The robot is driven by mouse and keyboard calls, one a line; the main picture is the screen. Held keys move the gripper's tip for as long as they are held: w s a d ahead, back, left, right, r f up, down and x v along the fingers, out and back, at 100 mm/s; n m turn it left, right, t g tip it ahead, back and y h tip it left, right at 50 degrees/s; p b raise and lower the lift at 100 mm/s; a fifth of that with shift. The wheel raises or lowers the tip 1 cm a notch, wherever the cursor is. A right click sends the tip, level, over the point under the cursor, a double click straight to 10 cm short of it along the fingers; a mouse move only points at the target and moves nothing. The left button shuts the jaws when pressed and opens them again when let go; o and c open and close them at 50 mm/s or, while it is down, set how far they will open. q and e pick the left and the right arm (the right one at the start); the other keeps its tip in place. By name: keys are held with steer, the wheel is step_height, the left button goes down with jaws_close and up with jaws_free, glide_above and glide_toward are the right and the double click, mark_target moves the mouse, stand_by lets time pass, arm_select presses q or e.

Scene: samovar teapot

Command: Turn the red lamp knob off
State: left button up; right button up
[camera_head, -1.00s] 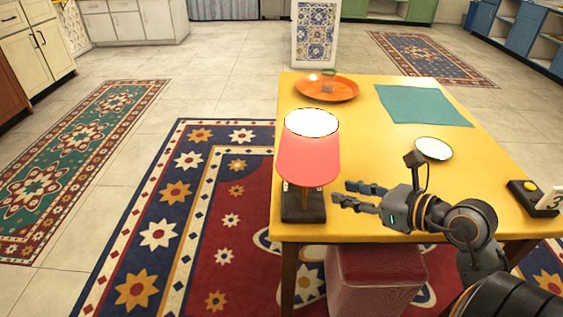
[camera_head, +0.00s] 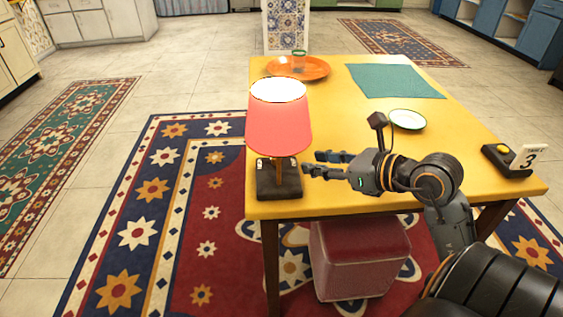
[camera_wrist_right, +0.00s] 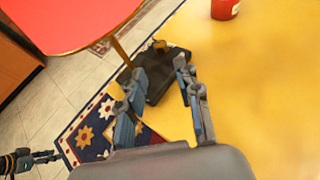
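The lamp has a red shade (camera_head: 280,125), lit and bright at its open top, a brass stem and a dark square base (camera_head: 279,183) at the table's near left corner. My right gripper (camera_head: 310,163) is just right of the base, pointing at it. In the right wrist view my right gripper (camera_wrist_right: 161,72) is open and empty, its fingers apart with the lamp base (camera_wrist_right: 158,88) showing between and beyond them. A small brownish piece (camera_wrist_right: 160,45) on the base may be the knob; I cannot tell. Part of my left arm and gripper (camera_wrist_right: 48,157) shows small at the lower left.
A red container (camera_wrist_right: 225,8) shows in the wrist view. A red stool (camera_head: 355,265) stands underneath.

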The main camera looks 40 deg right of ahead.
steer(key=b+x, duration=0.1)
steer(key=x, duration=0.3)
steer(key=shift+w, duration=0.1)
steer(key=x, duration=0.7)
arm_select(q)
steer(key=v, duration=0.4)
steer(key=shift+a, duration=0.1)
arm_select(e)
jaws_close()
arm_select(q)
steer(key=shift+r, duration=0.15)
